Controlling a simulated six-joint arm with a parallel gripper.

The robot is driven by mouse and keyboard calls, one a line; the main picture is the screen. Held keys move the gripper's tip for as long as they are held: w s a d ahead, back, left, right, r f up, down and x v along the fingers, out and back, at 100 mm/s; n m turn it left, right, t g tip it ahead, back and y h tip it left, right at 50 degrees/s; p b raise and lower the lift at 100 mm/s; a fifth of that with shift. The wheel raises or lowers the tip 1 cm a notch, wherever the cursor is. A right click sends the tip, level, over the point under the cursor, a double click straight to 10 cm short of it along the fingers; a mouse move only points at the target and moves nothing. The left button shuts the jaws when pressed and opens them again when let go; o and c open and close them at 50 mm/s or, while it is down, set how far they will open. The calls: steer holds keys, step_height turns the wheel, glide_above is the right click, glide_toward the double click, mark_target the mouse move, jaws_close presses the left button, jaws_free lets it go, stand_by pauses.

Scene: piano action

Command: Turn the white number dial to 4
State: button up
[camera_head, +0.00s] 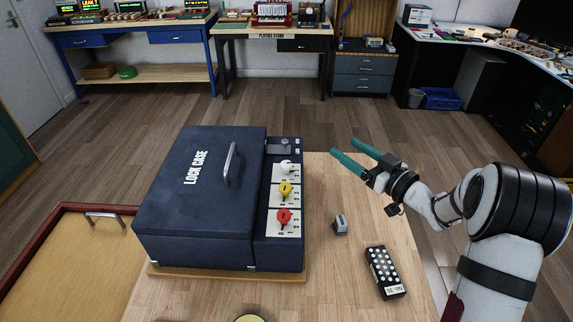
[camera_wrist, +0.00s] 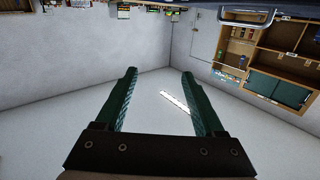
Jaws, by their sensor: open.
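The white number dial (camera_head: 286,166) is on a white plate at the far end of the control strip on the right side of the dark blue lock case (camera_head: 190,200). Its pointer setting is too small to read. A yellow dial (camera_head: 285,190) and a red dial (camera_head: 284,216) sit nearer on the same strip. My gripper (camera_head: 348,146) is open and empty, in the air to the right of and beyond the white dial, apart from it. In the wrist view the two green fingers (camera_wrist: 161,95) are spread with nothing between them, and no dial shows.
A small grey block (camera_head: 340,224) and a black box with white dots (camera_head: 383,272) lie on the table right of the case. A metal handle (camera_head: 231,163) stands up from the lid. Bare tabletop (camera_head: 335,190) lies between strip and arm.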

steer(key=s+a+f+n+g+y, duration=0.1)
steer(key=s+a+n+g+y, duration=0.1)
steer(key=s+a+y, duration=0.15)
steer(key=h, duration=0.1)
glide_toward(291, 167)
steer(key=x, duration=1.1)
steer(key=shift+w+a, duration=0.1)
steer(key=shift+a, duration=0.15)
jaws_close()
